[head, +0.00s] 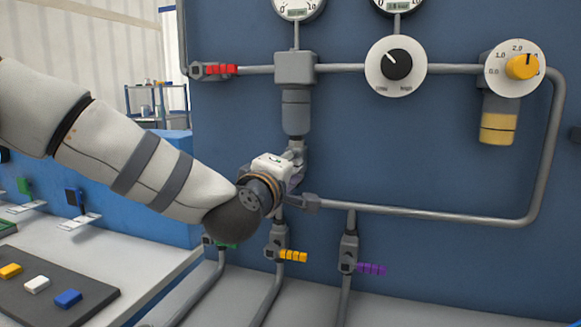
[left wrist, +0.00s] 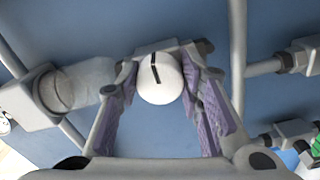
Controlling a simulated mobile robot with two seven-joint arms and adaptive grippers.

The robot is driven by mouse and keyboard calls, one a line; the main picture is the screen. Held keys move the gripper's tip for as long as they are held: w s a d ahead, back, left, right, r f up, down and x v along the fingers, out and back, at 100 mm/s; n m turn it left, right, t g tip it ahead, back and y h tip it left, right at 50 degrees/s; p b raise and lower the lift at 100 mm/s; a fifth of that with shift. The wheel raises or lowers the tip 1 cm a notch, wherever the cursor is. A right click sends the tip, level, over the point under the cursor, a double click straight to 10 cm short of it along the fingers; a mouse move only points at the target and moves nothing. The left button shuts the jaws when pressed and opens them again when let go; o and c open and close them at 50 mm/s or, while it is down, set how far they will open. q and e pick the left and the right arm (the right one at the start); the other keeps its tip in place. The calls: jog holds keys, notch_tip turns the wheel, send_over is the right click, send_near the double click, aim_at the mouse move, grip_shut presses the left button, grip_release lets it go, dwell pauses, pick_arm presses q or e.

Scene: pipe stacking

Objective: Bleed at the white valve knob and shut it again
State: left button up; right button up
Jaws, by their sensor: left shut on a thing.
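The white valve knob (left wrist: 160,84) sits in the middle of the left wrist view, with a black line on its face running nearly upright in that picture. My left gripper (left wrist: 162,68) is shut on the knob, with one purple-padded finger on each side of it. In the head view my left gripper (head: 294,162) is at the pipework below the grey cylinder; there the knob is hidden behind my gripper and wrist. My right gripper is in neither view.
Around are a red-handled valve (head: 220,69), a black dial (head: 397,64), a yellow knob (head: 521,66), an orange-handled valve (head: 292,256) and a purple-handled valve (head: 371,269). A dark mat (head: 60,308) with coloured blocks lies at lower left. Pipes run close around my gripper.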

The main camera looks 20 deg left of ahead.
pick_arm(q)
jog(key=shift+r, duration=0.1)
jog(key=o, duration=1.2)
jog(key=shift+c, duration=0.2)
jog(key=s, duration=1.2)
jog(key=shift+a, duration=0.25)
